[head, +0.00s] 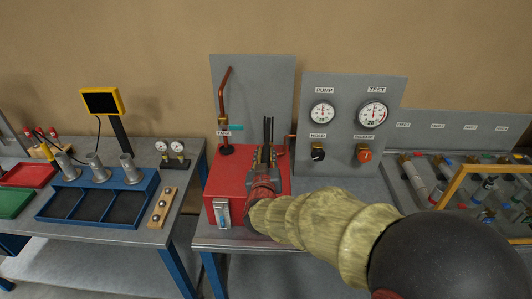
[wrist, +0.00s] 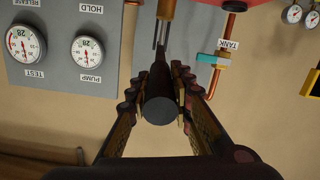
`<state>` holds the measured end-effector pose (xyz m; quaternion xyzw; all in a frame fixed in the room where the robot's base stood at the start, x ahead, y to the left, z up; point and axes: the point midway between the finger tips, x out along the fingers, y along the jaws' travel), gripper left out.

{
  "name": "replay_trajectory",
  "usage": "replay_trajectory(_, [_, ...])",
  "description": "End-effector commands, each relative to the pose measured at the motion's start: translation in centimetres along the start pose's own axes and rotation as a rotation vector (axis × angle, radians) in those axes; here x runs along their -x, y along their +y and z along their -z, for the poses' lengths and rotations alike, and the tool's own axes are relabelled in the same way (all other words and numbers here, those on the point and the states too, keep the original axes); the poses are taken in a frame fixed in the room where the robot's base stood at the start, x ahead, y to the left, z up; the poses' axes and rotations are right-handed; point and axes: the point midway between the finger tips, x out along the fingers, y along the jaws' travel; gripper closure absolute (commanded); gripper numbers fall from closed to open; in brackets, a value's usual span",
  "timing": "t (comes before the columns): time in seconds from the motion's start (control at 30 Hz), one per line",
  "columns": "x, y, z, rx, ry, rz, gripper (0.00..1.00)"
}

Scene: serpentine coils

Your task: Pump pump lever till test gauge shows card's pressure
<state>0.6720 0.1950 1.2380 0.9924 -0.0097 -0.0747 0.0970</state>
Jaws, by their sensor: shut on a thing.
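My gripper (head: 266,158) is at the red pump unit (head: 240,172). In the wrist view my gripper (wrist: 161,100) is shut on the dark grip of the pump lever (wrist: 159,88), with a finger on each side. The lever (head: 268,130) stands roughly upright in the head view, partly hidden by my gripper. The test gauge (head: 373,113) is the right, larger dial on the grey panel; it also shows inverted in the wrist view (wrist: 24,44). The pump gauge (head: 322,113) is to its left. Their exact readings are too small to tell. I cannot make out the card.
Below the gauges are a black hold knob (head: 318,153) and an orange release knob (head: 364,153). A copper pipe with a tank label (head: 224,132) rises behind the pump. A blue tray (head: 100,197) stands left; a fittings rack (head: 470,182) is right.

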Motion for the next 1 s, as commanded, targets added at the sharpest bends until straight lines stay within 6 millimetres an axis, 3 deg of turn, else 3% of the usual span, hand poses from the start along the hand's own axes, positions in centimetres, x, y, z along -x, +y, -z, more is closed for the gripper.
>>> replay_trajectory(0.03, [-0.03, 0.07, 0.77, -0.003, 0.009, -0.001, 1.00])
replay_trajectory(0.33, [-0.05, 0.06, 0.79, -0.004, 0.011, -0.002, 1.00])
replay_trajectory(0.37, [-0.05, 0.06, 0.80, -0.004, 0.011, -0.002, 0.77])
replay_trajectory(0.4, [-0.05, 0.06, 0.80, -0.004, 0.011, -0.002, 0.74])
replay_trajectory(0.67, [-0.04, 0.04, 0.51, -0.002, 0.006, -0.001, 0.60])
replay_trajectory(1.0, [0.23, 0.01, 0.34, -0.002, 0.003, 0.000, 0.60])
